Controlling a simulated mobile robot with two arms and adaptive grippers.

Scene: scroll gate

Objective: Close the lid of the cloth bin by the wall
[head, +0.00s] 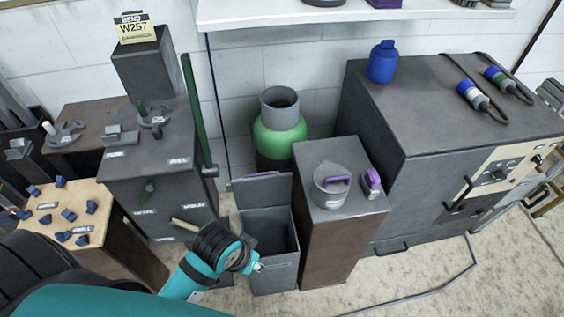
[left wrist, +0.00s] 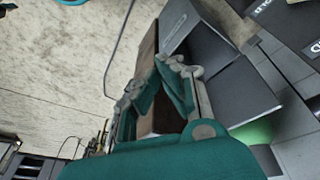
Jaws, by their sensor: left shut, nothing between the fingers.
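The cloth bin (head: 273,274) is a grey open-topped box on the floor by the wall, between two cabinets. Its lid (head: 262,190) stands raised at the back edge, and the dark inside shows. My left gripper (head: 257,267) is at the bin's front left side, low and below the rim; I cannot tell whether it touches the bin. In the left wrist view the left gripper (left wrist: 180,68) has its fingertips together with nothing between them. Grey panels fill the upper right there, partly hidden by the fingers. My right gripper is not in view.
A brown-sided pedestal (head: 328,250) with a grey lidded pot (head: 331,186) stands close right of the bin. A grey cabinet (head: 150,178) stands left. A green gas cylinder (head: 280,135) stands behind. Pale floor (head: 400,285) is open in front, crossed by a cable.

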